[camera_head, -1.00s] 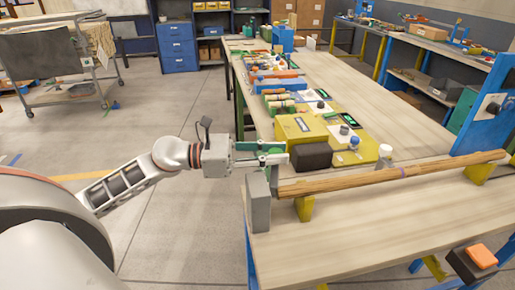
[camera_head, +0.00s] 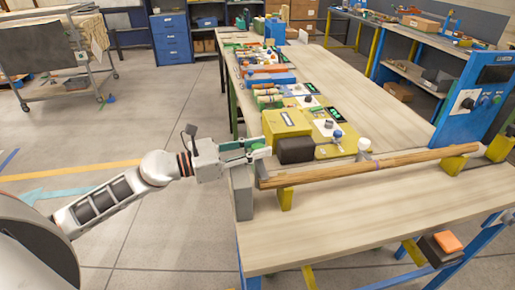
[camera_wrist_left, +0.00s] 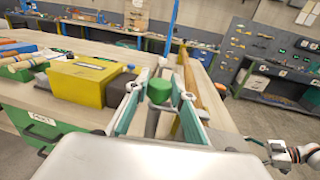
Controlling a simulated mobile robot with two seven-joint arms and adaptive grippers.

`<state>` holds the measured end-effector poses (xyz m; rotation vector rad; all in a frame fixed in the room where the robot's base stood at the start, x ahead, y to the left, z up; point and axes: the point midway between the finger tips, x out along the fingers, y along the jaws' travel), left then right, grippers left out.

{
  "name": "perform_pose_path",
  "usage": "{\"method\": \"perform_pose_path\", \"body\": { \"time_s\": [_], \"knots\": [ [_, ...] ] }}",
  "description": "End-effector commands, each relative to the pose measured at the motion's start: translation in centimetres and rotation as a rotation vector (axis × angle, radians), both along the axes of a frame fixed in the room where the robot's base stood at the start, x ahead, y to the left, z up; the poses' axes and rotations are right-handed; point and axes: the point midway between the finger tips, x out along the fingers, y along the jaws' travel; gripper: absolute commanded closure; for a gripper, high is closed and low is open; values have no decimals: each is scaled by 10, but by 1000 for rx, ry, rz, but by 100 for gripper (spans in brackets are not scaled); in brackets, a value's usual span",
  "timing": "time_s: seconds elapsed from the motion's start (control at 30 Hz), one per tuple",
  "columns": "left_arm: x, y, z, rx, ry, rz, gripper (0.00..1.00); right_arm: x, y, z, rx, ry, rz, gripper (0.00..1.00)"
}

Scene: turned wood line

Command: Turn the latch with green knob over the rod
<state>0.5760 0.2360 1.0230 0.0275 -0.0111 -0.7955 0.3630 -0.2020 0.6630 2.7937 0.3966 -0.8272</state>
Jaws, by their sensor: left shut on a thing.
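The green knob (camera_head: 259,147) is at the left end of the wooden rod (camera_head: 350,168). In the left wrist view the green knob (camera_wrist_left: 159,91) sits between the fingers, on top of a grey post (camera_wrist_left: 152,121). My left gripper (camera_head: 257,153) is shut on the knob. The rod lies on yellow supports (camera_head: 285,199) along the bench, and in the left wrist view the rod (camera_wrist_left: 190,78) runs away beyond the fingers. The latch arm is mostly hidden by the gripper. My right gripper (camera_wrist_left: 262,146) seems to show small at the right edge of the left wrist view.
A grey block (camera_head: 242,192) stands at the bench corner below my left gripper. A yellow box (camera_head: 286,125) and a black block (camera_head: 296,150) are close behind the knob. A white knob (camera_head: 364,144) stands behind the rod. The bench front is clear.

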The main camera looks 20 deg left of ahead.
Motion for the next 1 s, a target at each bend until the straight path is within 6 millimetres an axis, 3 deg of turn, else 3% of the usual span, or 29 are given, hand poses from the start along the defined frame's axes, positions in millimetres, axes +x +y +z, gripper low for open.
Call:
{"method": "perform_pose_path", "body": {
  "time_s": [0.7,0.73,0.77,1.0],
  "knots": [
    [3,3,0,2,-2,12,100,-2,0,-4,-1,8,1,11],
    [3,3,0,2,-2,12,69,-2,0,-3,-1,7,1,11],
    [3,3,0,2,-2,12,61,-2,0,-3,-1,7,1,11],
    [3,3,0,0,-1,11,59,-1,1,0,0,2,1,11]
  ]
}}
